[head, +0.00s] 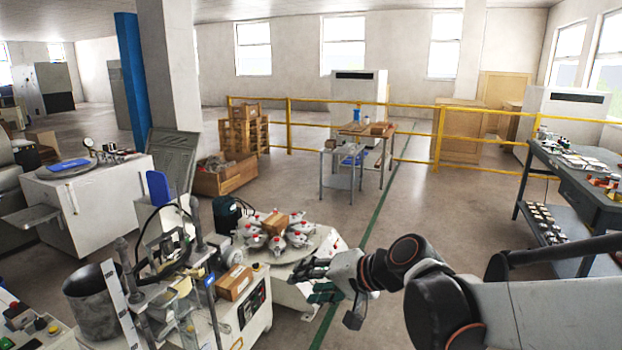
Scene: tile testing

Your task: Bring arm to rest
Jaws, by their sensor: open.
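My arm comes in from the lower right in the head view and reaches toward the middle of the picture. My gripper (312,270) is at its end, open, and no object shows between its fingers. It appears in front of the right side of a round machine table (322,243) that carries several red and white fittings. A small brown box (274,224) sits among those fittings. I cannot tell how high the gripper is above the machine or whether it touches it.
A workbench (575,185) with parts stands at the right. A yellow railing (330,103) crosses the back. Open floor (430,205) lies between the machine and the workbench.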

